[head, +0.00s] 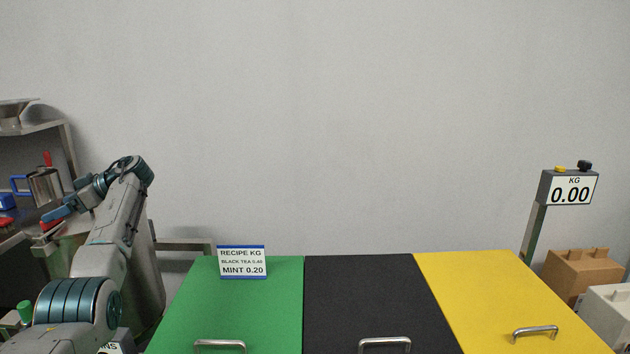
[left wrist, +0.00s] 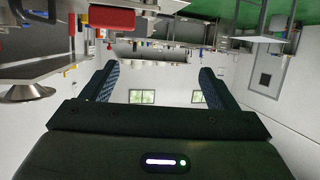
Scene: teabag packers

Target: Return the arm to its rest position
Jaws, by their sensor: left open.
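My left arm comes in from the left in the head view, raised and bent at the elbow. My left gripper (head: 57,214) points down and to the left, near the shelf unit at the left edge. In the left wrist view the left gripper (left wrist: 158,84) has its two fingers wide apart with nothing between them. That view looks out across the room and appears upside down. My right gripper is not in the head view.
A shelf (head: 40,127) with a metal jug (head: 45,187) stands close to the left gripper. Green (head: 270,310), black (head: 365,290) and yellow (head: 490,290) lids with handles lie in front. A recipe sign (head: 242,262) stands on the green lid. A scale display (head: 570,188) reads 0.00.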

